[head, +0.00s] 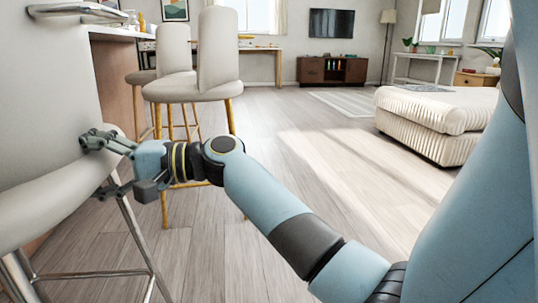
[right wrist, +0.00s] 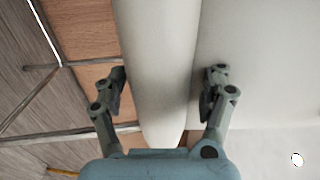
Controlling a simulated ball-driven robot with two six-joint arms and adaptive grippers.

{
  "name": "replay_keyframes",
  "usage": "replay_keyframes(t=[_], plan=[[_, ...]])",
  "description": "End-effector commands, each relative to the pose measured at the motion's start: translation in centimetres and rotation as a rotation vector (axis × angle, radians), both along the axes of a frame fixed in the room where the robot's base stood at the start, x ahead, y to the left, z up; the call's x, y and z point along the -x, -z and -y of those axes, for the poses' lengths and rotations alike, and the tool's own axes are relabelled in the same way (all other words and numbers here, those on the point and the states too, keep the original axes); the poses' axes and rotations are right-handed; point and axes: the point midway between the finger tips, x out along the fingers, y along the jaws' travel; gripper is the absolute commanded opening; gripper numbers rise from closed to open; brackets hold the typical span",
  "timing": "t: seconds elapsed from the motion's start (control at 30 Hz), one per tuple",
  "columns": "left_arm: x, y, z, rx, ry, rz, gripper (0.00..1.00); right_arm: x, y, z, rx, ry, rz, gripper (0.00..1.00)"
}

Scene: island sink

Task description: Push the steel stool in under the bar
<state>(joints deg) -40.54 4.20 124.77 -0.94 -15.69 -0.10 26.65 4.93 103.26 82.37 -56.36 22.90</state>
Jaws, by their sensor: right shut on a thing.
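The steel stool (head: 48,205) fills the lower left of the head view, close to me. It has a pale seat, a tall pale back panel (head: 45,95) and shiny steel legs (head: 140,240). My right gripper (head: 94,166) is shut on the edge of its seat, one finger above and one below. In the right wrist view the gripper (right wrist: 165,90) has a finger on each side of the pale seat (right wrist: 157,60). The bar (head: 113,80), with a wooden side and a light top, stands behind the stool, partly hidden by it. My left gripper is not in view.
Two pale bar stools with wooden legs, a nearer one (head: 217,60) and a farther one (head: 174,48), stand along the bar beyond the steel stool. A ribbed cream sofa (head: 435,120) is at the right. The wooden floor (head: 310,165) between is clear.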

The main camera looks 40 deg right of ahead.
Motion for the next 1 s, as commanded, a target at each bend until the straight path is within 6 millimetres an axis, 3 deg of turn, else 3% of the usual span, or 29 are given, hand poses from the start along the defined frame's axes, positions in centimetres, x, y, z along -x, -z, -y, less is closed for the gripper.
replay_keyframes(t=[0.03,0.23,0.27,0.43,0.87,1.0], plan=[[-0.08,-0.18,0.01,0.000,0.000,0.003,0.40,0.25,0.83,0.09,0.014,-0.005,-0.016,0.14],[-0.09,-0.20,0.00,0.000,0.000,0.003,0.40,0.22,0.80,0.13,0.015,-0.003,-0.015,0.14],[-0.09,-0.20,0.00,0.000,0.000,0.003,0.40,0.22,0.79,0.13,0.015,-0.003,-0.015,0.74],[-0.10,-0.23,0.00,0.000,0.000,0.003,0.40,0.17,0.53,0.14,0.012,-0.002,-0.011,0.96],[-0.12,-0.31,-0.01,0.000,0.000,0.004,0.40,0.09,-0.01,0.10,0.007,-0.002,-0.004,0.96],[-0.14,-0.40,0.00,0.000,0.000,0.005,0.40,0.64,0.00,0.94,0.010,-0.001,-0.002,0.96]])
